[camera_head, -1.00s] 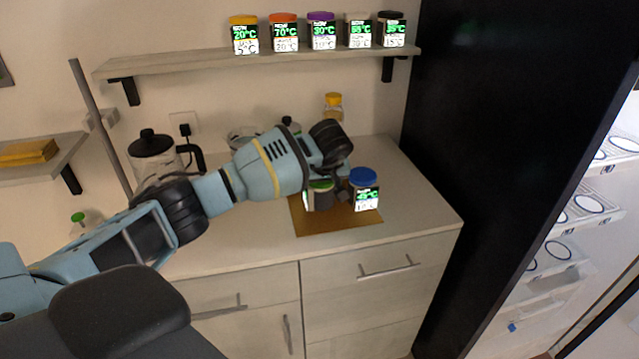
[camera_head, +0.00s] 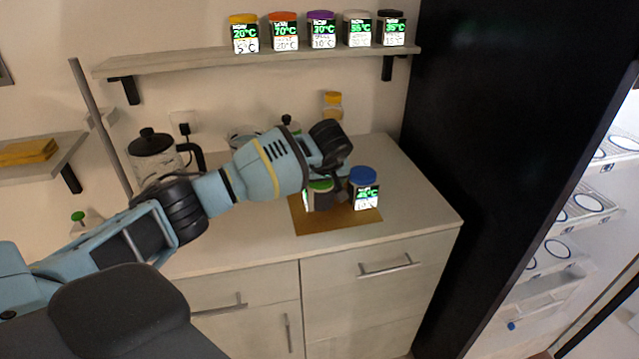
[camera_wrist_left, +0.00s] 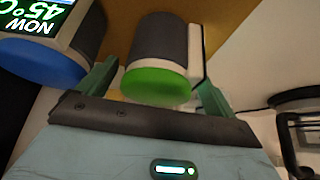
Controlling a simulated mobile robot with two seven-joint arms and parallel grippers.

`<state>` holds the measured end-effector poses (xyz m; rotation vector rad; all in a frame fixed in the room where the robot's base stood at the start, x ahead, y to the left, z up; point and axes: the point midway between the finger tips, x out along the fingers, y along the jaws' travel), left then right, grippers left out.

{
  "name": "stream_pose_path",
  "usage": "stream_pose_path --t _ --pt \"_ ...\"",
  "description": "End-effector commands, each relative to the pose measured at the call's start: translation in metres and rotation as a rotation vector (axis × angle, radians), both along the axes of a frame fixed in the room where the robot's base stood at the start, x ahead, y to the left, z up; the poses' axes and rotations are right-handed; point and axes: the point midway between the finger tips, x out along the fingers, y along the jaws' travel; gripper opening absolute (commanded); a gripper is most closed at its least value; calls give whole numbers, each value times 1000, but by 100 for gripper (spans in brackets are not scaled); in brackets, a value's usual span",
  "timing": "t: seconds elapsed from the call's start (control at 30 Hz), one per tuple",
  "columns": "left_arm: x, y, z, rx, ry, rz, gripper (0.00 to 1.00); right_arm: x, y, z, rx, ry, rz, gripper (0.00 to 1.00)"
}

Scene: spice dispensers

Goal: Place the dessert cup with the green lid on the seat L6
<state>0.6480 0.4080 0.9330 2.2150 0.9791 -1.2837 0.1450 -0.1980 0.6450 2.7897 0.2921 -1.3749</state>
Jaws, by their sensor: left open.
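The dessert cup with the green lid (camera_head: 320,187) stands on a brown board (camera_head: 322,226) on the counter, partly hidden by my left arm. In the left wrist view its green lid (camera_wrist_left: 156,86) and dark side show between the two green fingers. My left gripper (camera_wrist_left: 154,80) is open, with one finger on each side of the cup; I cannot tell whether they touch it. A blue-lidded cup (camera_head: 363,189) stands close on the right, its lid just outside one finger in the wrist view (camera_wrist_left: 40,62). Round seats (camera_head: 587,202) show on the racks at right; I cannot read which is L6. My right gripper is not in view.
A wall shelf (camera_head: 180,62) above holds several lidded cups. A tall black panel (camera_head: 490,120) separates the counter from the racks. The counter's front right is clear.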

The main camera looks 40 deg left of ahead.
Motion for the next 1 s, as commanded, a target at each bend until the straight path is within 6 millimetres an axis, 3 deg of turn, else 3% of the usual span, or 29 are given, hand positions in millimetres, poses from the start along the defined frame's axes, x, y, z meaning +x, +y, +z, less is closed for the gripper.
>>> stream_pose_path --t 0.5,0.7,1.0 --pt "-30 -34 83 1 -6 -2 92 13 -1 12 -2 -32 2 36" --pt "-38 -42 100 0 -3 -1 92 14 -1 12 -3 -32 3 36" --pt "-40 -45 103 -1 -1 0 92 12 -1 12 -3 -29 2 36"
